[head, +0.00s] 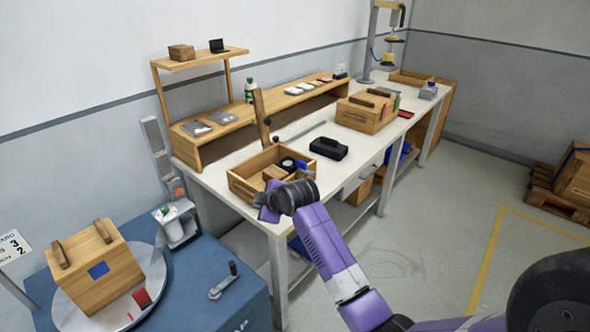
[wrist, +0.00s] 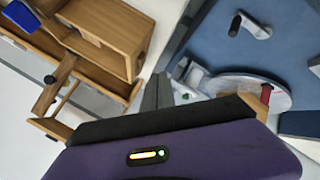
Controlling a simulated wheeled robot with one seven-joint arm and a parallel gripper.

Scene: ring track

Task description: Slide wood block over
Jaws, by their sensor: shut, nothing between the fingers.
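A wooden block-like box (head: 95,268) with two handles and a blue patch sits tilted on a round metal plate at the lower left of the head view. A small wood block (head: 274,173) lies in an open wooden tray (head: 243,187) on the white bench. I cannot tell which is the task's wood block. My gripper (head: 266,207) is shut and empty at the tray's near front side, apart from the box. In the wrist view, its grey fingers (wrist: 157,92) point up the picture, between the tilted wooden tray (wrist: 135,45) and the blue cabinet (wrist: 235,55).
A black case (head: 328,149) stands right of the tray on the white bench (head: 215,182). A closed wooden box (head: 366,112) stands farther back. The blue cabinet carries a crank handle (head: 222,283). Open floor lies right of the bench.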

